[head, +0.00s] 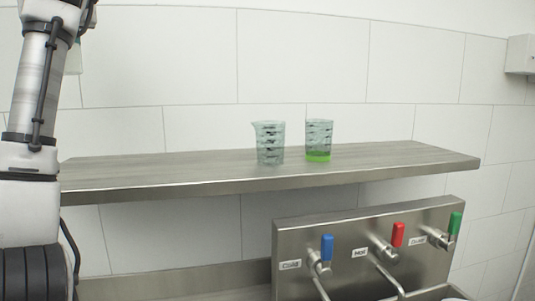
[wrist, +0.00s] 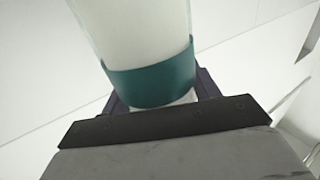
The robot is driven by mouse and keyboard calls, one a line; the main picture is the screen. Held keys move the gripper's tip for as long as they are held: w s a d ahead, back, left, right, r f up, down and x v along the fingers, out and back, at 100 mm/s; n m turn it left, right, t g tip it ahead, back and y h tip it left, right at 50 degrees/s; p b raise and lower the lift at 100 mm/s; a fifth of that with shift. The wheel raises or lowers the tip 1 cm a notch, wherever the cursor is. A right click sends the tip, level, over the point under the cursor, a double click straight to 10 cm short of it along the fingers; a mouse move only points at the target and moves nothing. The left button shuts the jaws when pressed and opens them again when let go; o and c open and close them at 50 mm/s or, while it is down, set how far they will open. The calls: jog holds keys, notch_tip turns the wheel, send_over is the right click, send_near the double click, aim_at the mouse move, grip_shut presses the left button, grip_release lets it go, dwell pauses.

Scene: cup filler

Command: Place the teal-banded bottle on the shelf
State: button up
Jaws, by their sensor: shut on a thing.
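The teal-banded bottle (wrist: 150,80) fills the middle of the wrist view, clear or whitish with a wide teal band near its lower part. My gripper (wrist: 160,98) is shut on it, with dark finger parts showing on both sides of the band. The bottle's top is cut off by the frame edge. The metal shelf (head: 215,172) runs along the tiled wall in the head view. Neither the gripper nor the bottle is clearly visible in the head view, where my arm rises along the left edge.
On the shelf stand a clear beaker (head: 269,143) and a beaker with green liquid (head: 318,142), close together. The shelf is bare left and right of them. Below is a steel tap panel (head: 345,235) with blue, red and green handles.

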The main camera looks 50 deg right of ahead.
jog(key=shift+r, duration=0.15)
notch_tip(320, 180, down, 20)
jog(key=p, duration=0.1)
dwell(0.6)
jog(key=o, duration=1.5)
